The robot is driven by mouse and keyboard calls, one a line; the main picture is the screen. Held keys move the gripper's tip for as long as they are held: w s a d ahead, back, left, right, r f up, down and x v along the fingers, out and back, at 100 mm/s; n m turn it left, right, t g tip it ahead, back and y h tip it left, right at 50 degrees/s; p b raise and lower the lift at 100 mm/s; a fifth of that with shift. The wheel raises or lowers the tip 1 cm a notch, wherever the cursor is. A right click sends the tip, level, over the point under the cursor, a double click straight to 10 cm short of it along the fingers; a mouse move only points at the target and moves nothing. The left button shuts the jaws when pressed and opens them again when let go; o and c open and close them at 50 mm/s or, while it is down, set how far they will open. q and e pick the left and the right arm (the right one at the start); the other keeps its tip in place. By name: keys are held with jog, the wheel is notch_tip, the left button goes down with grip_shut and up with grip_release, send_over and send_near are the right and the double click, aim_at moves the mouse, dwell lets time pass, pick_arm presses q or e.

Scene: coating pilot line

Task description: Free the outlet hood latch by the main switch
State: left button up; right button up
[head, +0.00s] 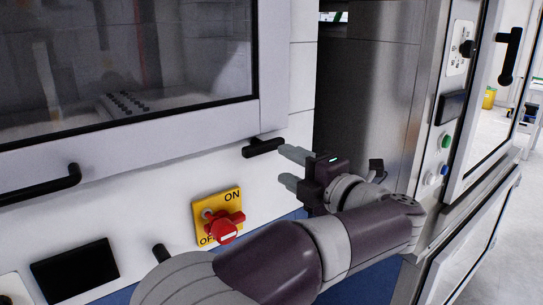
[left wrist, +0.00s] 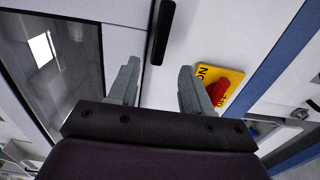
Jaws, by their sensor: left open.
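The outlet hood latch, a black bar handle (head: 264,147), sits on the white panel under the hood window's lower right corner. In the left wrist view the black bar (left wrist: 160,32) lies ahead of the fingers, between their lines. The main switch (head: 220,222) is a red knob on a yellow ON/OFF plate, below and left of the latch; it also shows in the left wrist view (left wrist: 216,90), beside the right finger. My left gripper (head: 286,167) is open and empty, its grey fingertips just right of the latch, apparently apart from it. My right gripper is not in view.
The hood window (head: 120,65) has another black handle (head: 45,187) at its lower left. A dark screen (head: 75,270) is set in the panel below. A steel cabinet (head: 365,85) with buttons and a glazed door stands close on the right.

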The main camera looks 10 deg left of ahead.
pick_arm(q)
jog(key=v, duration=0.5)
